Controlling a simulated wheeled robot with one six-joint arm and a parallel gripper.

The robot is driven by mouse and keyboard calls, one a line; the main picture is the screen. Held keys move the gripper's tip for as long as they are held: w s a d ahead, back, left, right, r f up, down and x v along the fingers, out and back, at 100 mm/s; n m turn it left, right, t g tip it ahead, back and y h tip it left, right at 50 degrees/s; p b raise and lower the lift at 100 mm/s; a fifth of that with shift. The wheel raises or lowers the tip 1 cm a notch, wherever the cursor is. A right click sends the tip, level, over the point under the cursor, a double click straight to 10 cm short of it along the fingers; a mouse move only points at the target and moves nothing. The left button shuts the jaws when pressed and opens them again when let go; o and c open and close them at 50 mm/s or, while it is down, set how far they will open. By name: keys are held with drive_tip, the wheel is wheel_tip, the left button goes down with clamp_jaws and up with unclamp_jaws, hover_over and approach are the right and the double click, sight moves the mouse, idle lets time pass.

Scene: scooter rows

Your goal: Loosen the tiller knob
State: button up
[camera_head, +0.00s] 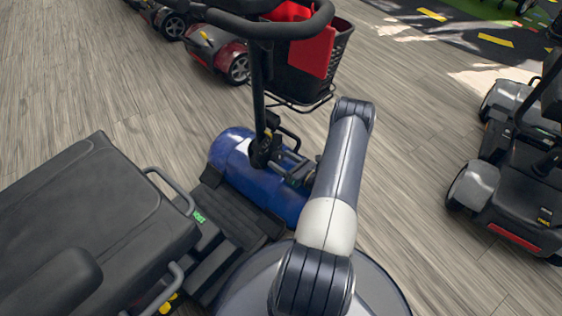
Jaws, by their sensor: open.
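A blue mobility scooter (238,150) stands in the middle with its black tiller (258,92) upright. The dark tiller pivot (262,151) is at the foot of the tiller, above the blue front cover. The tiller knob is too small to tell apart from the dark parts there. My arm rises from the bottom and bends at the top, right of the tiller. Its far part is mostly hidden behind the near link. What seems to be my gripper (292,177) shows as dark grey parts just right of the pivot, open. I cannot tell whether it touches anything.
The scooter's black seat (90,220) fills the lower left. A black basket (315,65) with a red lining hangs at the tiller's front. A red scooter (215,52) stands behind, and a grey scooter (515,165) on the right. Wooden floor (415,130) is clear between.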

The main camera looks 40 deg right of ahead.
drive_tip(key=shift+w+a, duration=0.15)
drive_tip(key=shift+w, duration=0.35)
drive_tip(key=c, duration=1)
drive_tip(key=shift+n, duration=0.3)
drive_tip(key=shift+f+n+b, duration=0.1)
drive_tip(key=shift+n+b, duration=0.75)
drive_tip(key=shift+n, duration=0.05)
drive_tip(key=shift+n+b, duration=0.95)
drive_tip(key=shift+n, duration=0.75)
drive_tip(key=shift+a, duration=0.1)
